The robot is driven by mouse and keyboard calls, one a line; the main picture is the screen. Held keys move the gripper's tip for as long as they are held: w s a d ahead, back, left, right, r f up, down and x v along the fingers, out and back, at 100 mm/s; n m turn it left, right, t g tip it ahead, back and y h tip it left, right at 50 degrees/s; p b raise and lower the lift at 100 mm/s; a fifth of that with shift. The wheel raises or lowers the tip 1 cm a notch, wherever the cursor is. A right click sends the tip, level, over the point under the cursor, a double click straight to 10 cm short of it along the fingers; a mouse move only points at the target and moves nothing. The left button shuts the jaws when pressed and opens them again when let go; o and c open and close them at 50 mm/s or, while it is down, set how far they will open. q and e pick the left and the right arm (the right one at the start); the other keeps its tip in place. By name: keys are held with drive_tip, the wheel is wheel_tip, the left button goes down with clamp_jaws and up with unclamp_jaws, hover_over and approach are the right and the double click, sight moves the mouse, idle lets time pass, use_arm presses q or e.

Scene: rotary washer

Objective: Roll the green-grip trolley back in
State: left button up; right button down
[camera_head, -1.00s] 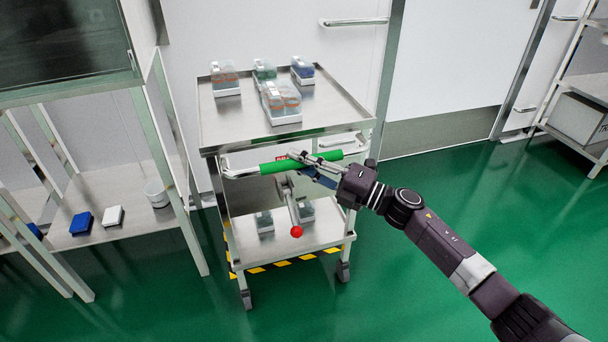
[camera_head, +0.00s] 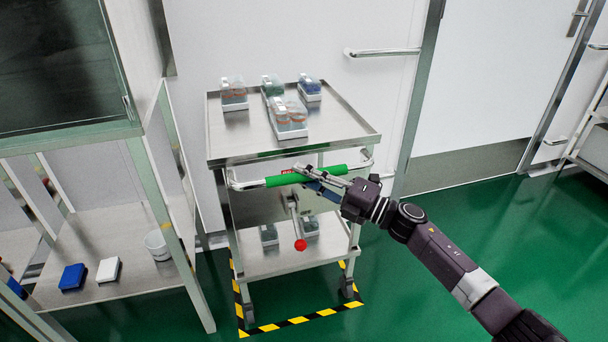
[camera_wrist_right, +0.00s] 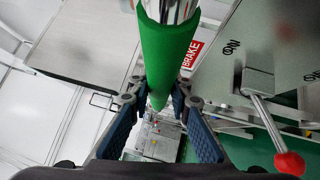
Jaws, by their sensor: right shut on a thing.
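The steel trolley (camera_head: 300,145) stands against the white wall, with its push bar and green grip (camera_head: 283,180) facing me. My right gripper (camera_head: 308,175) is shut on the green grip near its middle. In the right wrist view the green grip (camera_wrist_right: 167,55) runs between the two blue-padded fingers of my right gripper (camera_wrist_right: 160,105). A lever with a red knob (camera_head: 300,245) hangs below the bar; the knob also shows in the right wrist view (camera_wrist_right: 290,163), by a red BRAKE label (camera_wrist_right: 192,54). My left gripper is not in view.
Yellow-black floor tape (camera_head: 300,320) outlines a bay around the trolley's wheels. Several clear-lidded boxes (camera_head: 288,118) stand on its top shelf. A steel bench (camera_head: 120,290) with a blue box (camera_head: 72,278) stands close on the left. Green floor at right is clear.

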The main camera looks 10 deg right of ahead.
drive_tip(key=shift+w+d+r, duration=0.15)
drive_tip(key=shift+w+d, duration=0.05)
drive_tip(key=c, duration=2.2)
unclamp_jaws()
drive_tip(key=o, duration=0.4)
drive_tip(key=shift+w+a, duration=0.15)
drive_tip(key=shift+o, duration=0.2)
drive_tip(key=v, duration=1.2)
